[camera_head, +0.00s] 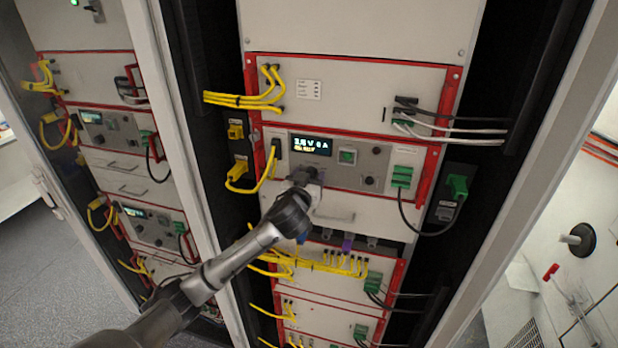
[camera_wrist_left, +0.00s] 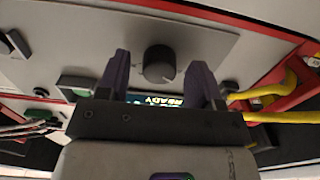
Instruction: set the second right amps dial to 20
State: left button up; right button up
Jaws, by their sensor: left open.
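A panel unit with a lit display (camera_head: 311,146) sits in the right-hand rack in the head view. My left gripper (camera_head: 310,172) is in front of this panel, just below the display. In the left wrist view, a round dark dial (camera_wrist_left: 158,64) lies between the two open purple fingers, with a gap on each side. This dial is hidden behind the gripper in the head view. A second dark dial (camera_head: 369,180) is further right on the same panel. The labels are too small to read, so I cannot tell which dial is amps. My right gripper is not in view.
A green button (camera_head: 347,156) sits between the dials. Yellow cables (camera_head: 268,165) run left of the panel, and green connectors (camera_head: 402,177) with a dark cable are on its right. A drawer handle (camera_head: 333,216) is below. Another rack (camera_head: 135,190) stands at left.

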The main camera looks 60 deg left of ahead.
pick_arm(q)
jog(key=c, duration=0.9)
jog(key=shift+r+m+p, duration=0.1)
jog(key=shift+m+p, duration=5.45)
jog(key=shift+m, duration=2.55)
